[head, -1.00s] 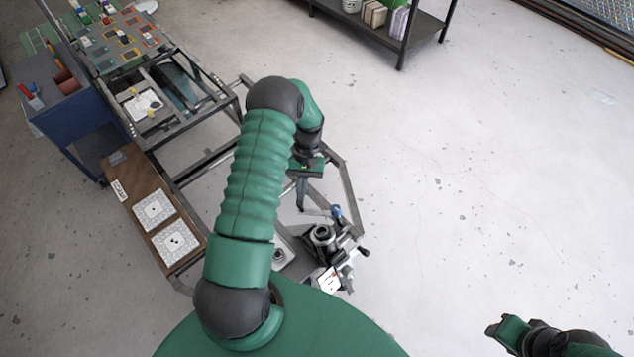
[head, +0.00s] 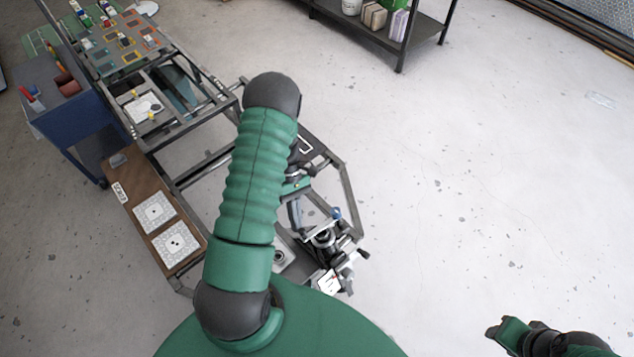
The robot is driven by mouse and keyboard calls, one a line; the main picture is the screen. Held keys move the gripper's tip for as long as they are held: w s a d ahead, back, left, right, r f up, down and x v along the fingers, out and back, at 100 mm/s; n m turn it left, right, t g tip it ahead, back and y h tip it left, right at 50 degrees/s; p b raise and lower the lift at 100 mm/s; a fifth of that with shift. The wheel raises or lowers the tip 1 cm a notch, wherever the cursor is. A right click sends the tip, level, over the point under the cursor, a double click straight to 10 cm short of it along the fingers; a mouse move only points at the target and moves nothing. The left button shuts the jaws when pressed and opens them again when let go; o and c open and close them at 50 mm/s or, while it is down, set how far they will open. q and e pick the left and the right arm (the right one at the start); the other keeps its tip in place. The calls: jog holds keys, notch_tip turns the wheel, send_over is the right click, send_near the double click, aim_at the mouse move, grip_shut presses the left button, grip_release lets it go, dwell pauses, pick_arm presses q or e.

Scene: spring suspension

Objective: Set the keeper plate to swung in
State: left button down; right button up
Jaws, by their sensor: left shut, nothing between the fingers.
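The spring suspension fixture (head: 325,238) stands on the near right end of the metal frame. It has a dark round part, a blue knob (head: 336,213) and dark handles. I cannot make out which small part is the keeper plate or how it is swung. My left gripper (head: 293,208) is just up and left of the fixture, partly hidden behind my own forearm. It is shut, and I see nothing held in it. My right gripper (head: 492,331) is at the lower right over bare floor, far from the fixture; its jaws are too unclear to read.
The metal frame (head: 349,190) surrounds the fixture. A brown board (head: 136,189) with white printed cards lies to the left. A blue cabinet (head: 75,120) and a table with coloured parts are at the upper left. A dark shelf (head: 424,27) stands at the back. The right floor is clear.

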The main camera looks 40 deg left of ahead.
pick_arm(q)
jog(key=shift+s+d+r+n+h, duration=0.25)
jog(key=shift+d+r+n+h, duration=0.1)
jog(key=shift+d+n, duration=0.4)
jog(key=b+v, duration=0.4)
jog(key=v, duration=1.3)
jog(key=shift+s+a, duration=0.15)
jog(key=shift+s, duration=0.05)
jog(key=shift+f, duration=0.1)
